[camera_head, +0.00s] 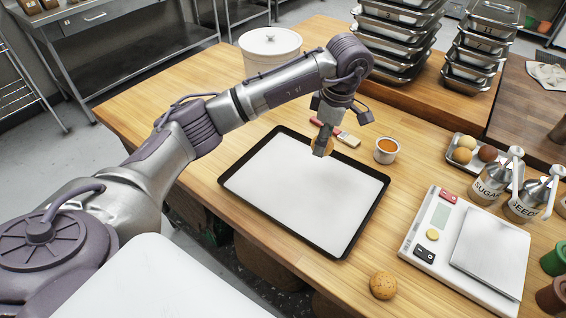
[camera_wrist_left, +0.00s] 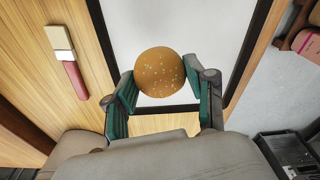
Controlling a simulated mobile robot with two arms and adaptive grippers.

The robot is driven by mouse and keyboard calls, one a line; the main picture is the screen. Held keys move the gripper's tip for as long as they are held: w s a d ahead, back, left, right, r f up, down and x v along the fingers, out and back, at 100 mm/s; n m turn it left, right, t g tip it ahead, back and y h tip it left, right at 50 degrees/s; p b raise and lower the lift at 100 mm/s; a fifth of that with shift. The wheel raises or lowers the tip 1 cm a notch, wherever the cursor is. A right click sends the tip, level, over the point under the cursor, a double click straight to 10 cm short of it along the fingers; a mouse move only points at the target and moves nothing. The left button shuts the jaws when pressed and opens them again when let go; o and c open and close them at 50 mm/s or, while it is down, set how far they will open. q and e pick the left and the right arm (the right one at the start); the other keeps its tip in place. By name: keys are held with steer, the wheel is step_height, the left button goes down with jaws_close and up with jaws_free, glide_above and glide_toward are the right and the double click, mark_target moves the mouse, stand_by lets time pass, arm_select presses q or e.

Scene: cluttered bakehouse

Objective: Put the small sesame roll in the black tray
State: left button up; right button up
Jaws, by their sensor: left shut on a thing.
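My left gripper (camera_head: 322,148) is shut on the small sesame roll (camera_wrist_left: 160,72), a round golden-brown bun with pale seeds on top. In the left wrist view the roll sits between the two green-padded fingers (camera_wrist_left: 162,92). In the head view the roll (camera_head: 315,143) is mostly hidden behind the fingers. The gripper holds it above the far part of the black tray (camera_head: 369,219), which has a dark rim and a white inside. The inside of the tray looks empty. My right gripper is not in view.
A speckled round roll (camera_head: 383,285) lies on the table in front. A scale (camera_head: 465,245) stands right of the tray. A brush (camera_head: 347,139) and a cup of orange liquid (camera_head: 386,150) sit behind it. A white tub (camera_head: 270,48) and stacked metal pans (camera_head: 396,40) stand farther back.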

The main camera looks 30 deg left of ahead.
arm_select(q)
steer(key=p, duration=0.3)
glide_above(279, 171)
steer(key=f, duration=0.5)
steer(key=shift+w+d+f, duration=0.15)
steer(key=shift+d+f, duration=0.2)
steer(key=shift+a+f, duration=0.25)
steer(key=shift+f+p, duration=0.4)
steer(key=shift+f, duration=0.05)
step_height(279, 171, down, 3)
steer(key=shift+f+p, duration=0.1)
steer(key=shift+p, duration=0.35)
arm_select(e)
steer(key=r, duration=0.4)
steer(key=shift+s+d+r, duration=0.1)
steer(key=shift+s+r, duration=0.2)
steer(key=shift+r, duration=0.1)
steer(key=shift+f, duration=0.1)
arm_select(q)
steer(key=shift+f+b, duration=0.2)
steer(key=shift+b, duration=0.1)
steer(key=o, duration=0.9)
steer(key=shift+c, duration=0.2)
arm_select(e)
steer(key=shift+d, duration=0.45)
